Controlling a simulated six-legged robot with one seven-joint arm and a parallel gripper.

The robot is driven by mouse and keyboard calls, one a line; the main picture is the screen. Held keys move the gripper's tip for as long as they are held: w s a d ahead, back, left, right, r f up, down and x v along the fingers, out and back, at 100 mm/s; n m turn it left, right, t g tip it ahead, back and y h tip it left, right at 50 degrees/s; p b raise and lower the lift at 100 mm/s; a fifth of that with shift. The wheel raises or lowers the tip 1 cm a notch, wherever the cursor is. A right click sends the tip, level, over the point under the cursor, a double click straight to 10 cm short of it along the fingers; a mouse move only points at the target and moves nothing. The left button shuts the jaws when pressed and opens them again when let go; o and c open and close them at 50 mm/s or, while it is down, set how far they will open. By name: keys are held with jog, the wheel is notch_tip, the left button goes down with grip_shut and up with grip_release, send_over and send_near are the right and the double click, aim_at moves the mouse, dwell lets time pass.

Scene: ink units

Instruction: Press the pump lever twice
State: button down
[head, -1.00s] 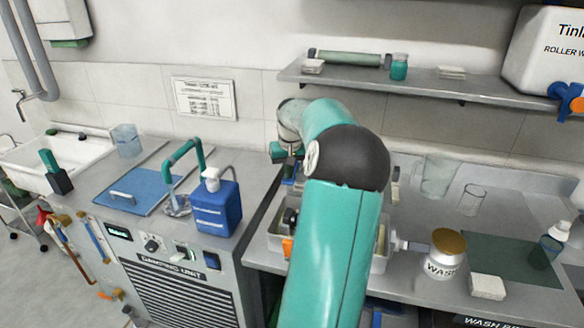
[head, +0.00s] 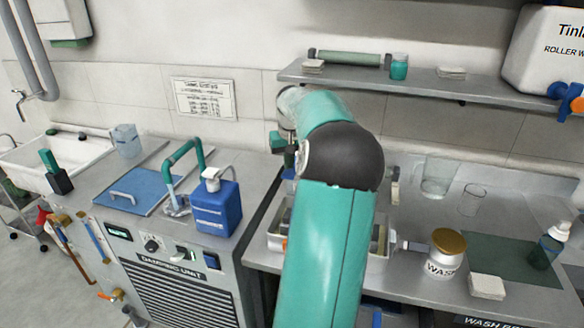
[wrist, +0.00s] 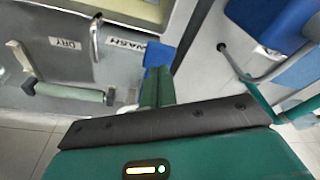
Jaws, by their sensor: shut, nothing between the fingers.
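My gripper (wrist: 156,82) shows in the wrist view as two green fingers with blue tips, shut together and empty. In the wrist view the tips lie over a grey panel near a WASH label; I cannot tell whether they touch anything. In the head view the end of my arm (head: 282,143) is partly hidden behind my elbow, and the fingertips do not show. A teal bent pipe (head: 183,154) and a blue container with a white top (head: 217,207) stand on the damping unit (head: 160,262). I cannot tell for sure which part is the pump lever.
A blue pad (head: 130,190) lies left of the pipe. A tray (head: 273,243), a white WASH jar (head: 445,254) and glass beakers stand on the right bench. A shelf (head: 420,85) runs along the wall. A green bar (wrist: 70,92) is near the fingers in the wrist view.

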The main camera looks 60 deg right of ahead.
jog(key=shift+r, duration=0.1)
jog(key=shift+r, duration=2.9)
jog(key=w+a+r+n, duration=0.2)
jog(key=w+a, duration=0.2)
jog(key=a, duration=0.7)
jog(key=w+a+r+n+t+h, duration=0.1)
jog(key=w+a, duration=0.3)
jog(key=a, duration=0.7)
jog(key=w+a+r+n, duration=0.2)
jog(key=w+a, duration=0.2)
jog(key=a, duration=0.6)
jog(key=s+a+f+n+t+y, duration=0.1)
jog(key=s+a, duration=0.3)
jog(key=a, duration=0.4)
jog(key=s+a+f+n+t+y, duration=0.1)
jog(key=s+a+f+n, duration=0.1)
jog(key=a, duration=0.7)
jog(key=s+a+f+n+t, duration=0.1)
jog(key=s+a+f+n, duration=0.1)
jog(key=s+a, duration=0.4)
jog(key=a+f, duration=0.1)
jog(key=a, duration=0.1)
jog(key=shift+s+a+f+y, duration=0.25)
jog(key=shift+a+f+y, duration=0.1)
jog(key=shift+f+y, duration=0.05)
